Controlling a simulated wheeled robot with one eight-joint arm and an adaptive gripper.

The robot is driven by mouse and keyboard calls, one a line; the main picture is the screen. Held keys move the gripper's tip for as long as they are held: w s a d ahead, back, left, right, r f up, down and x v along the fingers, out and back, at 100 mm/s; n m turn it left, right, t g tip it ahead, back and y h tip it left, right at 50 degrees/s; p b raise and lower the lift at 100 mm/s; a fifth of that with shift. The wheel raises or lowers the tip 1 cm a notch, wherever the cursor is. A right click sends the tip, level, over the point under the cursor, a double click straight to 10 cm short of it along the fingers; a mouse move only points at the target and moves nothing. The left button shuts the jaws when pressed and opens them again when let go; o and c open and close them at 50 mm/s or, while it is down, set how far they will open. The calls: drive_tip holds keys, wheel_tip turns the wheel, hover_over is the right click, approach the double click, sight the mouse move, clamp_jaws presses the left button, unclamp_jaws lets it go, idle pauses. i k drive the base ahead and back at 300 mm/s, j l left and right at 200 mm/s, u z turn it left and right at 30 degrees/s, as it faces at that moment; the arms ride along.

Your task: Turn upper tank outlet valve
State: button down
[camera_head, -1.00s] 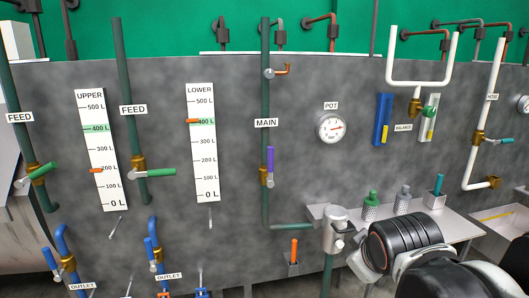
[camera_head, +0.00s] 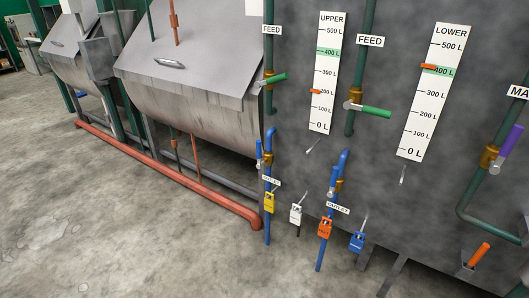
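Two blue outlet pipes run down the grey panel, each with a brass valve, a blue lever and an "OUTLET" label. The left outlet valve (camera_head: 268,158) is below the left feed pipe, on the UPPER gauge's side; its blue lever (camera_head: 258,150) stands nearly upright beside the pipe. The right outlet valve (camera_head: 338,186) has a similar near-upright blue lever (camera_head: 332,181). The UPPER gauge (camera_head: 327,75) has its orange marker near 200 L. The LOWER gauge (camera_head: 432,90) has its marker near 400 L. My gripper is not in view.
Yellow (camera_head: 269,203), white (camera_head: 296,214), orange (camera_head: 325,228) and blue (camera_head: 357,241) padlock-like tags hang low by the outlets. A red floor pipe (camera_head: 180,183) runs under the grey drum (camera_head: 190,80). Open concrete floor (camera_head: 120,230) lies left and in front.

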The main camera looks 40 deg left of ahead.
sight(259, 164)
drive_tip(key=i+j+u, duration=0.15)
drive_tip(key=u, duration=1.55)
drive_tip(key=i+l+u, duration=0.2)
drive_tip(key=i, duration=0.25)
drive_tip(key=i+j+z, duration=0.15)
drive_tip(key=z, duration=0.55)
drive_tip(key=i+j+z, duration=0.2)
drive_tip(key=j, duration=0.25)
drive_tip(key=i+j+z, duration=0.2)
drive_tip(key=j, duration=0.3)
drive_tip(key=j+z, duration=0.2)
drive_tip(key=j, duration=0.3)
drive_tip(key=i+j+z, duration=0.2)
drive_tip(key=j, duration=0.3)
drive_tip(key=i+j, duration=0.1)
drive_tip(key=j, duration=1.1)
drive_tip(key=k+z, duration=0.1)
drive_tip(key=z, duration=0.45)
